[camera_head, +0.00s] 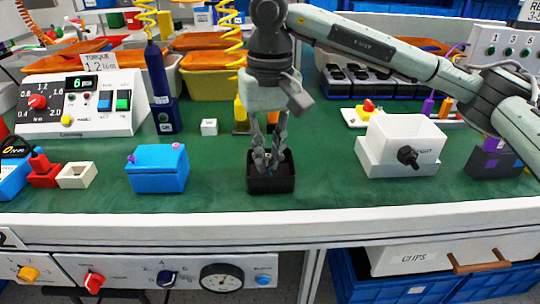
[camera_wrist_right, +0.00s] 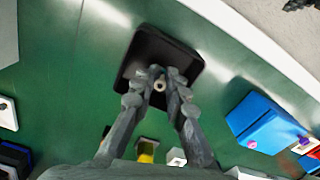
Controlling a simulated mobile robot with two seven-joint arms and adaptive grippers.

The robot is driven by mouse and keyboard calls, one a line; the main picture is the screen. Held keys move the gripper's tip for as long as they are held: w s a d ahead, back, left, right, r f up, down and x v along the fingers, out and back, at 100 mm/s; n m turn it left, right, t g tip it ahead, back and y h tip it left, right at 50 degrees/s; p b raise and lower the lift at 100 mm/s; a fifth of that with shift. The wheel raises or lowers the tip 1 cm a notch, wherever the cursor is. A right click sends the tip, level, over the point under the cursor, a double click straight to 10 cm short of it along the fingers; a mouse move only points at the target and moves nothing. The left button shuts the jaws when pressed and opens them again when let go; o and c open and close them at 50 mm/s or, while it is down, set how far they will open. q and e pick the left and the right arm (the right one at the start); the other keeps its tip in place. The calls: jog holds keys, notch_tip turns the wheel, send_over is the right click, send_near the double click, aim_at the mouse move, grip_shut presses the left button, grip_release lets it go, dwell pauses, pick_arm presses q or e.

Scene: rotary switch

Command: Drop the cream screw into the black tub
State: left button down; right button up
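The black tub (camera_head: 271,186) stands on the green mat near the bench's front edge, middle of the head view. In the right wrist view the tub (camera_wrist_right: 165,47) is just beyond the fingertips. My right gripper (camera_head: 268,160) points straight down over the tub, fingertips at about its opening. In the wrist view the right gripper (camera_wrist_right: 160,80) is closed around a small cream piece, the cream screw (camera_wrist_right: 159,85), between its fingertips. The screw is hidden by the fingers in the head view. My left gripper is not in view.
A blue box (camera_head: 158,170) stands left of the tub, a white bin (camera_head: 400,145) with a black knob to the right. A small white cube (camera_head: 209,127) and a dark blue bottle-like tool (camera_head: 158,80) are behind. The mat just beside the tub is clear.

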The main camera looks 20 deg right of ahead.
aim_at(270, 155)
jog(key=o, duration=0.3)
jog(key=shift+d+f, duration=0.2)
jog(key=shift+f, duration=0.4)
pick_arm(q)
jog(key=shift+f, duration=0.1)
pick_arm(e)
jog(key=shift+r, duration=0.15)
jog(key=shift+r, duration=0.3)
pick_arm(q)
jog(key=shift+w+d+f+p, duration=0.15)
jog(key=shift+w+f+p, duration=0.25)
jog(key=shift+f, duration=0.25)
pick_arm(e)
notch_tip(270, 155, up, 12)
jog(key=shift+f, duration=0.2)
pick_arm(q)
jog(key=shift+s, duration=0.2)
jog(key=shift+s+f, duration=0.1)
